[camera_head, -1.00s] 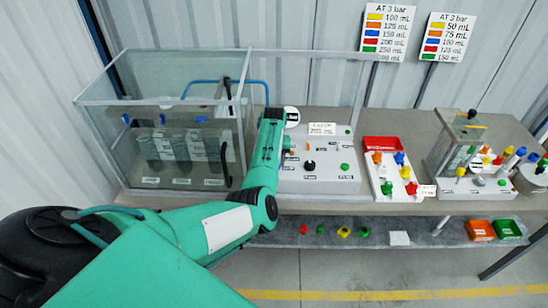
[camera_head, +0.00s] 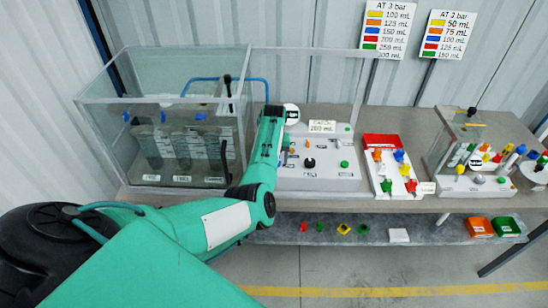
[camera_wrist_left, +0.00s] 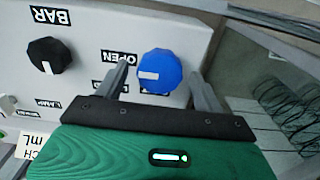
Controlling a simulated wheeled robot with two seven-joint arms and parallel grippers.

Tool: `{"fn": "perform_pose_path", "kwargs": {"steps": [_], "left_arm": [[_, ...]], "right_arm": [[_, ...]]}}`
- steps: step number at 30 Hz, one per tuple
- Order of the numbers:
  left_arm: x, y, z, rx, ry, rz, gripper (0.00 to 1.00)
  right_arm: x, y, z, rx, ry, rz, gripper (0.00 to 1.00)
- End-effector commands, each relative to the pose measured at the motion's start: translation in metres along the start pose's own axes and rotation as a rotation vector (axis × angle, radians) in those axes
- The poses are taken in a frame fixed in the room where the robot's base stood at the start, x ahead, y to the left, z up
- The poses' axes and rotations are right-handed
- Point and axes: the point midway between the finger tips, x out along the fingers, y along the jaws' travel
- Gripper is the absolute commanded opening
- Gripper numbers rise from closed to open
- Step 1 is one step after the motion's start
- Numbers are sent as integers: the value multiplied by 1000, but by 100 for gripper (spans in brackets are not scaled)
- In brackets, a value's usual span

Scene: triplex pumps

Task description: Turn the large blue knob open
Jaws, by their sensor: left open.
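The large blue knob (camera_wrist_left: 160,72) stands on the white panel (camera_wrist_left: 190,25) in the left wrist view, with a pale bar mark on its face. An OPEN label (camera_wrist_left: 118,57) is to its left. My left gripper (camera_wrist_left: 160,76) is open, with one finger on each side of the knob. Whether either finger touches the knob I cannot tell. In the head view my left arm reaches up to the white control box (camera_head: 320,180) and hides the knob. My right gripper is in no view.
A black BAR knob (camera_wrist_left: 49,55) is on the same panel. In the head view a glass tank (camera_head: 95,110) is left of my arm. A tray (camera_head: 382,142) with coloured pieces and another glass case (camera_head: 455,140) stand to the right on the bench.

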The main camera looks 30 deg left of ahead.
Motion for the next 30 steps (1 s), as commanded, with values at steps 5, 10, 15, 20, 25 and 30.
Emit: {"fn": "perform_pose_path", "kwargs": {"steps": [5,10,15,20,25,30], "left_arm": [[-3,0,0,0,1,0,70],[-23,1,0,-1,3,1,70],[-60,0,-1,-1,5,1,70],[-96,0,-1,-1,5,1,70],[-124,0,-1,0,2,0,70],[-136,0,0,0,0,0,70]], "right_arm": [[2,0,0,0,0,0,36],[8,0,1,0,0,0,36],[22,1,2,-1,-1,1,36],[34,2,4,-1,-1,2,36],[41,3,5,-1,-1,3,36],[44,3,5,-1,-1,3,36]]}}
